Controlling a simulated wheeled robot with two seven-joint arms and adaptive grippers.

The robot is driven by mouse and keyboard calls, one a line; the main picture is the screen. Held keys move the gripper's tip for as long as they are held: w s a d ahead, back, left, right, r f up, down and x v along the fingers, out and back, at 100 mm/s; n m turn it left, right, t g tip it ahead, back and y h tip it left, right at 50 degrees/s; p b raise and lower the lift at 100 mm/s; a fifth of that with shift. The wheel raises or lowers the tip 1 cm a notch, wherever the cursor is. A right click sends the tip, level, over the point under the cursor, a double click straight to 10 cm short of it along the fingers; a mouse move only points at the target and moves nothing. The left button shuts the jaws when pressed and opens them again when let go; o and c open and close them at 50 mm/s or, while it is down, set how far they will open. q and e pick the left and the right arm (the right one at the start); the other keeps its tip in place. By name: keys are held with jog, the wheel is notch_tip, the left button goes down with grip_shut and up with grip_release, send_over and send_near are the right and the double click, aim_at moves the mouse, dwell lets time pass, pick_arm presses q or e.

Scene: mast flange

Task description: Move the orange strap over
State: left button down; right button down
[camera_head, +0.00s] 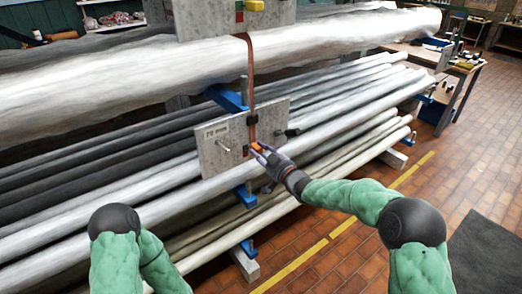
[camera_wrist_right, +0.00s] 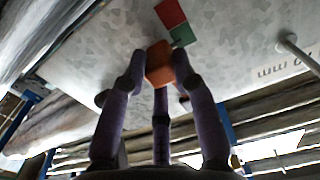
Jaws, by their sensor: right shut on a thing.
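The orange strap (camera_head: 251,75) hangs from an upper grey plate (camera_head: 200,22) down across the big pale mast to a lower grey plate (camera_head: 215,150). Its orange end shows at my right gripper (camera_head: 258,150), beside the lower plate's face. In the right wrist view the purple fingers of my right gripper (camera_wrist_right: 158,75) are shut on an orange block-like end of the strap (camera_wrist_right: 160,64), close below the grey plate (camera_wrist_right: 110,45). A red and a green patch (camera_wrist_right: 181,35) lie just beyond it. My left gripper is out of view; only its green arm shows.
A metal peg (camera_head: 222,146) and a dark knob (camera_head: 292,131) stick out of the lower plate. Long masts lie on blue brackets (camera_head: 245,195) behind and around it. A workbench (camera_head: 450,65) stands at the back right.

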jog(key=c, duration=1)
grip_release()
jog(key=v, duration=1.2)
